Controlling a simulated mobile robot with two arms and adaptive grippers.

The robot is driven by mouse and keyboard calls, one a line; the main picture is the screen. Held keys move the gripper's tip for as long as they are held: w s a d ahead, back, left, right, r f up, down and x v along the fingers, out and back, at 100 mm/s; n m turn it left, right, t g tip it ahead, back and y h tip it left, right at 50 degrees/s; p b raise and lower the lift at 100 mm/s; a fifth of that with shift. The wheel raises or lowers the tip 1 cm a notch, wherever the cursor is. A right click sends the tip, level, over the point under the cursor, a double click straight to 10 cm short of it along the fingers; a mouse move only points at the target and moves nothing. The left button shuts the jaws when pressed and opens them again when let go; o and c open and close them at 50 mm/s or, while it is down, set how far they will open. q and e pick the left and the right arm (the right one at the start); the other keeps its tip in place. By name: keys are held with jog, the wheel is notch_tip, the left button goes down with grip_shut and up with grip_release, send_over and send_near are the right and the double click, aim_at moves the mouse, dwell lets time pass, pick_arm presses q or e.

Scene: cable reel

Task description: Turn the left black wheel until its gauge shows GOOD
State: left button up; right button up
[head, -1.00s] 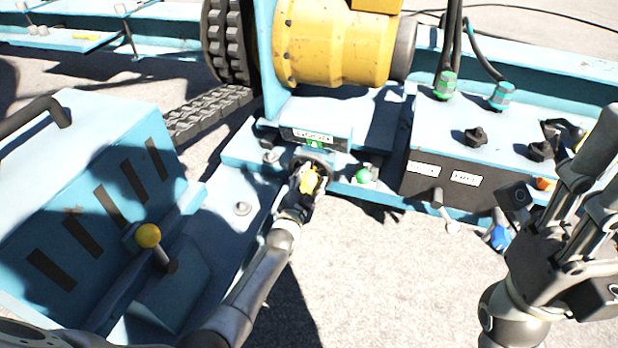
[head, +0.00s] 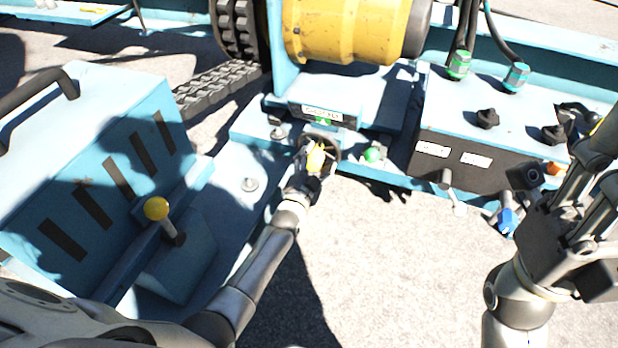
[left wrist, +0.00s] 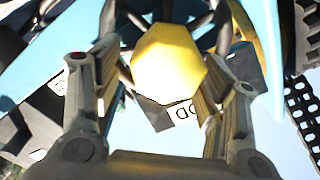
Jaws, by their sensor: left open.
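The left black wheel (head: 334,147) is a small dark ring on the blue frame, with a yellow centre piece that also shows large in the left wrist view (left wrist: 168,62). My left gripper (head: 314,160) is at the wheel. In the left wrist view its open fingers (left wrist: 165,100) stand either side of the yellow centre; I cannot tell whether they touch it. The gauge (head: 322,113) is a white label with a green mark above the wheel. Its word is too small to read, and the left wrist view shows only part of it. My right gripper (head: 590,190) is at the right edge, partly cut off.
A black-fronted control box (head: 462,160) with levers is further right. A yellow drum (head: 345,30) is behind. Open ground lies in front.

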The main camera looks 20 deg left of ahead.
pick_arm(q)
jog(key=s, duration=1)
jog(key=shift+s, duration=0.3)
jog(key=shift+a, duration=0.1)
dwell(0.8)
